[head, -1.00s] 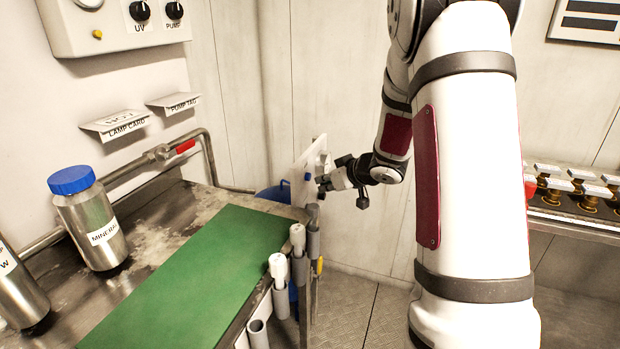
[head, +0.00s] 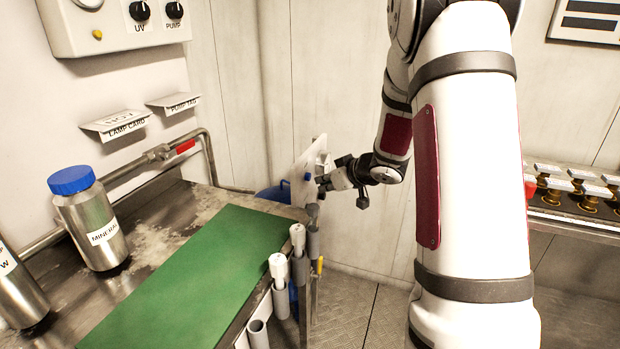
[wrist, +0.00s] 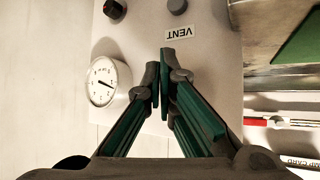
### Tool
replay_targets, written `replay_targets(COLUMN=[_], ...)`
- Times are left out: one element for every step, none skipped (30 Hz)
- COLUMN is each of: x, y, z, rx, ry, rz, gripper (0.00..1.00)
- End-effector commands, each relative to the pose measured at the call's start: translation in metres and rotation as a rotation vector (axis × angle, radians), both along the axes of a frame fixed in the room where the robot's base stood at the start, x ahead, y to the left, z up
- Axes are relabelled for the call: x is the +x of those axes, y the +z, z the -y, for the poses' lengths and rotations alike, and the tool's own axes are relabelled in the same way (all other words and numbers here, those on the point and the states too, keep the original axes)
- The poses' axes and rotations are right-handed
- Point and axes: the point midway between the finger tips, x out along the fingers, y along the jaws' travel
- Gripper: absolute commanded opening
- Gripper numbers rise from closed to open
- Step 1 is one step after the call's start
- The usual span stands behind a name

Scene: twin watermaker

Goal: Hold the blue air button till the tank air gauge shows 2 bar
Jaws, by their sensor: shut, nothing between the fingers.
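A white panel stands at the table's far end in the head view (head: 308,158) and fills much of the wrist view (wrist: 215,75). In the wrist view it carries a round white gauge (wrist: 102,84), left of my fingers, and an upside-down VENT label (wrist: 182,33). The gauge needle points right and slightly down in the picture; its numbers are too small to read. My gripper (wrist: 161,72) is shut and empty, its tips at the panel face. A small blue part (head: 307,177) shows by the panel in the head view. No blue button shows in the wrist view; my fingers may hide it.
A dark knob (wrist: 115,9) and a grey knob (wrist: 178,6) sit at the wrist view's top. A blue tank (head: 273,194) is behind the panel. Upright tubes (head: 279,290) line the table edge by the green mat (head: 190,275). A blue-capped bottle (head: 92,225) stands left.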

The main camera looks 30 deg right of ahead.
Motion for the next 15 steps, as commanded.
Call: replay_targets(x=[0.0004,0.0008,0.0016,0.0023,0.003,0.004,0.0048,0.0054,0.0061,0.0064,0.0066,0.0067,0.0067,0.0067,0.0067], y=[0.0001,0.0003,0.0004,0.0006,0.0007,0.0009,0.001,0.001,0.0009,0.0008,0.0006,0.0004,0.0004,0.0004,0.0002], z=[-0.0006,-0.0009,-0.0016,-0.0022,-0.0028,-0.0038,-0.0045,-0.0051,-0.0054,-0.0056,-0.0056,-0.0055,-0.0054,-0.0054,-0.0054], rx=[0.0,0.001,0.001,0.001,0.001,0.001,0.0,0.0,0.0,0.0,-0.001,-0.001,-0.001,-0.001,-0.001], ry=[0.0,0.001,0.001,0.001,0.001,0.001,0.001,0.001,0.001,0.001,0.001,0.001,0.001,0.001,0.001], rz=[0.0,0.0,0.0,0.0,0.0,0.0,0.0,0.0,0.0,0.0,0.0,0.0,0.0,0.0,0.0], gripper=[0.0,0.0,0.0,0.0,0.0,0.0,0.0,0.0,0.0,0.0,0.0,0.0,0.0,0.0,0.0])
